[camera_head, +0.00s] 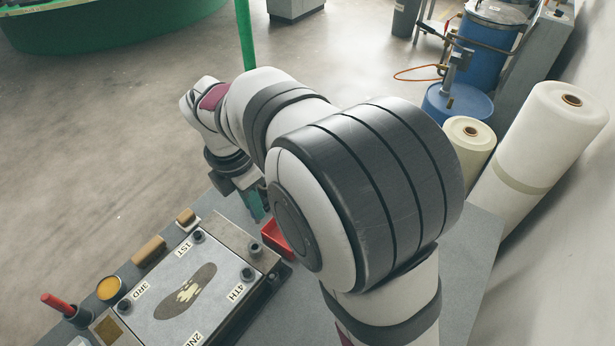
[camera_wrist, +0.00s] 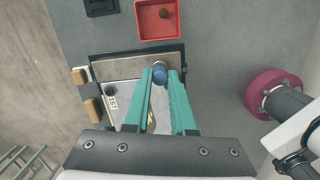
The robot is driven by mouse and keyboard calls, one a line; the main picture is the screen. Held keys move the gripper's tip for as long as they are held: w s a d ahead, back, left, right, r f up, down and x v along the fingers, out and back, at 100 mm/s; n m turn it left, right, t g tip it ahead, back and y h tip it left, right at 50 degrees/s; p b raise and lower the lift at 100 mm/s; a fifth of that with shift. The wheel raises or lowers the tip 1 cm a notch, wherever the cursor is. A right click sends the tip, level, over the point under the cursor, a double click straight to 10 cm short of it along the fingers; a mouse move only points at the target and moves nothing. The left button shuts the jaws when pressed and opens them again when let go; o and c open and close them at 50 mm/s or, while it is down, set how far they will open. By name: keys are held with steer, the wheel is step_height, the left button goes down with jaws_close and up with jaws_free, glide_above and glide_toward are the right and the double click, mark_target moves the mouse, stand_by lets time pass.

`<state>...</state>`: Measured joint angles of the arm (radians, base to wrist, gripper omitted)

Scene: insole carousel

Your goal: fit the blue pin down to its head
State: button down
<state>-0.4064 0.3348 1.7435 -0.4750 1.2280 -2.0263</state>
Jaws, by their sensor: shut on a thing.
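The blue pin (camera_wrist: 160,74) is between the tips of my gripper's teal fingers (camera_wrist: 162,82) in the wrist view. My gripper is shut on it. Its lower part and any hole below it are hidden, so I cannot tell its height or whether it touches anything. Below lies the fixture's light plate (camera_head: 163,289), with an insole shape (camera_head: 185,291) and printed labels 1ST, 2ND, 3RD and 4TH. Dark round posts stand near its corners, one by 1ST (camera_head: 198,236) and one by 4TH (camera_head: 247,273). In the head view my gripper (camera_head: 256,207) is partly behind my arm.
A red tray (camera_wrist: 140,34) holding a small brown piece lies beyond the fixture's grey bar (camera_wrist: 125,68). A black square holder (camera_wrist: 101,6) is at the upper left. Tan blocks (camera_head: 149,251), a yellow tin (camera_head: 109,288) and a red-handled tool (camera_head: 58,304) line the fixture's left side.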

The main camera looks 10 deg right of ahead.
steer(key=shift+s+a+r, duration=0.2)
steer(key=shift+s+a, duration=0.55)
steer(key=shift+a, duration=0.1)
steer(key=shift+f, duration=2.95)
steer(key=shift+f, duration=1.8)
steer(key=c, duration=0.7)
jaws_free()
